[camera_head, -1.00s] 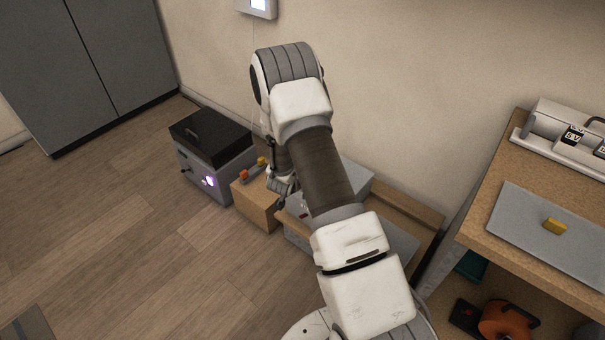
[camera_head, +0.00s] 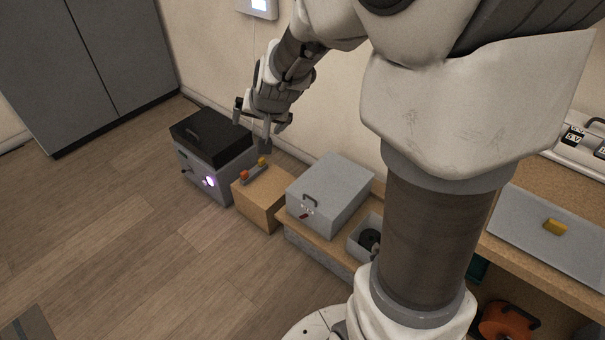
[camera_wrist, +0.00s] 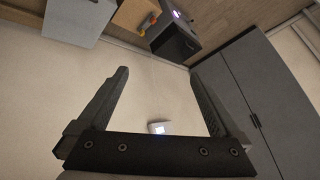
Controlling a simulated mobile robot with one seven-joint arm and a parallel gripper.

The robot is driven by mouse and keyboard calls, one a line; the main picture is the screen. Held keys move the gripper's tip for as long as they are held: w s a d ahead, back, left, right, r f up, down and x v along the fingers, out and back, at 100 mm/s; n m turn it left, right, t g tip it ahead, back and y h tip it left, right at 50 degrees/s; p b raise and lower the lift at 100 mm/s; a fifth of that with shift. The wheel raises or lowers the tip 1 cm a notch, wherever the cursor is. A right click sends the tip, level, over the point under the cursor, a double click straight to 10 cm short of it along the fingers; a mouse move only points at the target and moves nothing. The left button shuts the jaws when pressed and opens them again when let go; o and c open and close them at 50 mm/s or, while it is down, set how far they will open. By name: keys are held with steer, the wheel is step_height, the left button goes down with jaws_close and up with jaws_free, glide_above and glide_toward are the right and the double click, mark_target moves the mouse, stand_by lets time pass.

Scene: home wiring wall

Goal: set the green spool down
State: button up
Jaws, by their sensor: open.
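No green spool can be made out in either current view. My gripper (camera_head: 256,125) is raised in front of the wall, above the low boxes. In the wrist view my gripper (camera_wrist: 158,82) shows its two fingers wide apart with nothing between them. A dark round thing, perhaps a spool, lies in a small grey open bin (camera_head: 356,249) partly hidden by my arm. A teal thing (camera_head: 481,268) shows under the workbench, mostly hidden by my arm.
A black-topped grey unit (camera_head: 213,150), a wooden block (camera_head: 262,203) with orange and yellow knobs and a grey lidded box (camera_head: 330,190) stand along the wall. A workbench (camera_head: 540,268) is at right, an orange reel (camera_head: 503,322) below it. The left floor is clear.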

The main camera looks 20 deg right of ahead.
steer(key=s+r+n+g, duration=0.1)
steer(key=s+r, duration=0.3)
steer(key=s, duration=0.8)
steer(key=s+r+n+g, duration=0.1)
steer(key=s+r+n, duration=0.3)
steer(key=s, duration=0.9)
steer(key=shift+s+a+r, duration=0.2)
steer(key=shift+s+a, duration=0.1)
steer(key=shift+r, duration=0.1)
step_height(320, 180, up, 24)
steer(key=p, duration=2.4)
